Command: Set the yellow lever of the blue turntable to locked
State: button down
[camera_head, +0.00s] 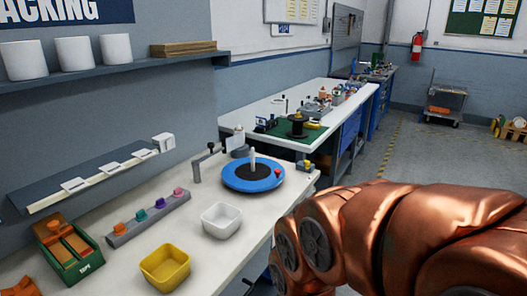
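The blue turntable (236,184) lies flat on the white bench, with a dark centre and a pale upright post (253,160). A small red knob (278,172) sits at its right rim. A small yellow piece (308,161) stands just right of the turntable near the bench's edge; it may be the yellow lever, but it is too small to tell its setting. My copper-coloured arm (400,235) fills the lower right, apart from the turntable. My gripper is out of view.
On the white bench (215,255) stand a white bin (221,219), a yellow bin (165,268), a rail of coloured knobs (148,217) and a green-and-orange tape unit (68,252). A grey crank arm (197,168) stands behind the turntable. A second workbench (270,108) lies beyond; open floor is at right.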

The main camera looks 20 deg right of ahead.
aim_at(306, 163)
jog(key=k, duration=1.15)
jog(key=z, duration=0.65)
jog(key=i, duration=1.55)
jog(key=u, duration=0.75)
